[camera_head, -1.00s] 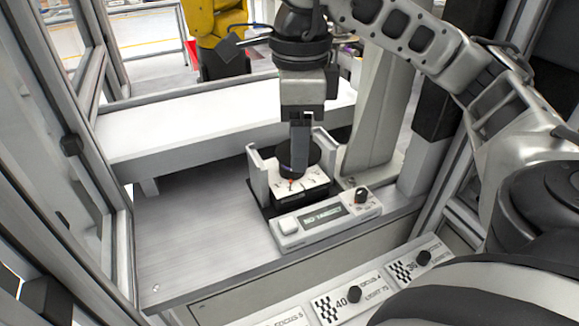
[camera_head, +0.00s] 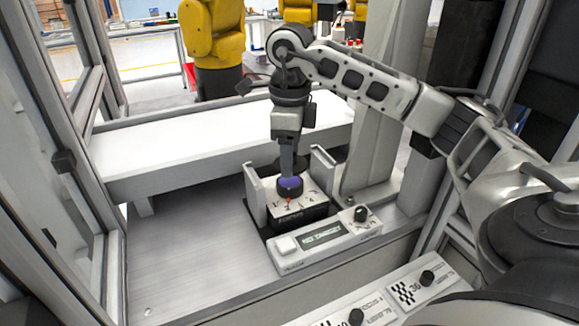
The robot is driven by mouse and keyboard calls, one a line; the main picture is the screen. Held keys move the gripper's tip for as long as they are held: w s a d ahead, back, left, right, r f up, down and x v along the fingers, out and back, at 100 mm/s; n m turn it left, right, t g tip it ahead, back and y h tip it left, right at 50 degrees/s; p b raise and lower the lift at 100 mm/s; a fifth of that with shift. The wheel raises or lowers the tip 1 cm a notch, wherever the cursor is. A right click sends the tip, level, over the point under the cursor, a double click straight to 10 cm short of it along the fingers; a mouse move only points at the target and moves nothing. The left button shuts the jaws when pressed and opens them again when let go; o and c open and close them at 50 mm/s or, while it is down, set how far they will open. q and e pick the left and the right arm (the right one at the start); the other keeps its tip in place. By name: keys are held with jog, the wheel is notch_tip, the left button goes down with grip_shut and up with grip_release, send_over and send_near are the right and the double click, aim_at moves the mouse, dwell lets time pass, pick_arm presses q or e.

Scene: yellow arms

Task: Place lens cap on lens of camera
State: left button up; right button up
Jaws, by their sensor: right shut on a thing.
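The camera (camera_head: 299,208) is a small box with a white top in the fixture on the grey bench. Its round lens (camera_head: 289,187) faces up and shows purple glass in a black ring. My right gripper (camera_head: 287,172) points straight down at the lens's far edge. It is shut on what seems to be the dark lens cap (camera_head: 301,166), mostly hidden behind the fingers. The purple glass is visible, so the cap does not cover it fully. I cannot tell whether the cap touches the lens. My left gripper is not in view.
White upright plates (camera_head: 256,195) flank the camera. A control box (camera_head: 325,238) with a "NO TARGET" display and a knob stands in front. A white conveyor (camera_head: 200,148) runs behind. The bench's left part is clear. A metal frame bounds the left side.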

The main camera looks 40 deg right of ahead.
aim_at(289, 181)
jog(key=shift+w+d+f, duration=0.15)
jog(key=shift+w+f, duration=0.05)
jog(key=shift+f, duration=0.1)
jog(key=shift+w+d+f, duration=0.15)
jog(key=shift+f, duration=1.85)
jog(key=o, duration=1)
jog(key=shift+o, duration=0.2)
notch_tip(289, 181, up, 13)
jog(key=shift+f+p, duration=0.2)
jog(key=shift+p, duration=0.8)
jog(key=shift+f, duration=0.1)
